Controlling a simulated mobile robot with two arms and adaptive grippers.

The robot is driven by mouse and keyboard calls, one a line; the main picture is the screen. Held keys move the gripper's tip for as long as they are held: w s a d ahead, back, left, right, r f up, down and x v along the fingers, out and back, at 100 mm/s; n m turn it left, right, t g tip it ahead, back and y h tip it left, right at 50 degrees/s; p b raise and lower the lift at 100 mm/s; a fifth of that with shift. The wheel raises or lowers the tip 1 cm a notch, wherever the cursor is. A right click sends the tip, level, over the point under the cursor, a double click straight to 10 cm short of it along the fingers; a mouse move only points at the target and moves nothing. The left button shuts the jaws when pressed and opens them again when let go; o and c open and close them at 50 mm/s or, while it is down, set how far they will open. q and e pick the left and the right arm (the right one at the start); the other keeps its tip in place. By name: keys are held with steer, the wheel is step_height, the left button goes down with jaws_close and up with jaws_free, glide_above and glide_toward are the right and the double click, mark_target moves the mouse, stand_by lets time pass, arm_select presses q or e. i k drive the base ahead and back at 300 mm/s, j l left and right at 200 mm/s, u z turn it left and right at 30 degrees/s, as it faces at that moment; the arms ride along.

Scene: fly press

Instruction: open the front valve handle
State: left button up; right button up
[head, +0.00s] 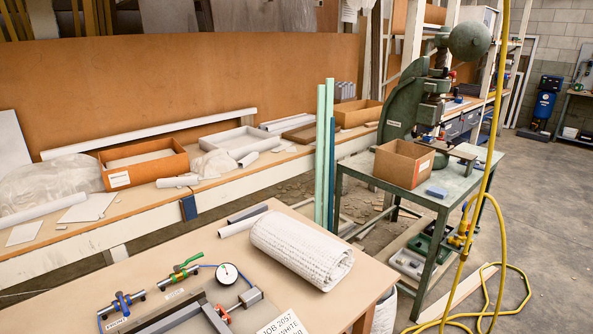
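On the near table, two small valve assemblies sit left of a round white gauge (227,273). The nearer one (121,304) has blue parts on a grey pipe and a small red part. The farther one (180,272) has a green lever tilted up to the right and a reddish part. Small white labels (117,323) lie by them, too small to read. I cannot tell from the picture which is named front or whether either handle is open or shut. Neither of my grippers is in view.
A rolled white textile (302,248) lies on the near table (375,272), with a grey metal frame at its front edge. Green poles (325,150) stand behind. A green fly press (405,100) and cardboard box (403,162) are on a bench at right. Yellow hose (490,200) hangs there.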

mark_target(120, 294)
steer(key=u, duration=1.3)
